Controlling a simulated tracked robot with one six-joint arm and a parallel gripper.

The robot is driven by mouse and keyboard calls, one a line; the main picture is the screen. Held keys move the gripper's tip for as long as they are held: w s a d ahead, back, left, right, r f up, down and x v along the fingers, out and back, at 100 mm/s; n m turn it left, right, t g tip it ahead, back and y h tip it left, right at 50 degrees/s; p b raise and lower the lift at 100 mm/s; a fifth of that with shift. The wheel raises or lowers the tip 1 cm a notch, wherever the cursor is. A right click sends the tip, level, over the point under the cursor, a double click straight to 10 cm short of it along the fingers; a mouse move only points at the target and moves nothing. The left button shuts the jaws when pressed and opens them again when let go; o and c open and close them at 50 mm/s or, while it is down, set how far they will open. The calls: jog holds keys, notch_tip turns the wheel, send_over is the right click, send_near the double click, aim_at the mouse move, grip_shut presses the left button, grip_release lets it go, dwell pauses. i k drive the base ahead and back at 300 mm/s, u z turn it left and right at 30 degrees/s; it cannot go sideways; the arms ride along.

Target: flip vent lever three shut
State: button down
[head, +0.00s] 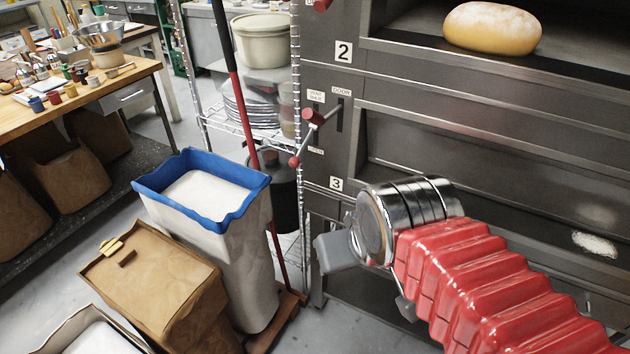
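The oven's steel front (430,125) fills the right of the head view.
A wire rack (296,60) stands close left of the lever. A red-and-black pole (236,90) leans near a blue-rimmed bin (200,185). A brown sack-like box (160,290) stands in front. A loaf (492,28) lies in the upper oven deck. Some grey floor is bare.

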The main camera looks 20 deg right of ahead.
aim_at(294, 163)
jog(key=z, duration=0.05)
jog(key=k, duration=0.25)
jog(key=u, duration=1)
jog(key=i, duration=0.6)
jog(key=z, duration=0.1)
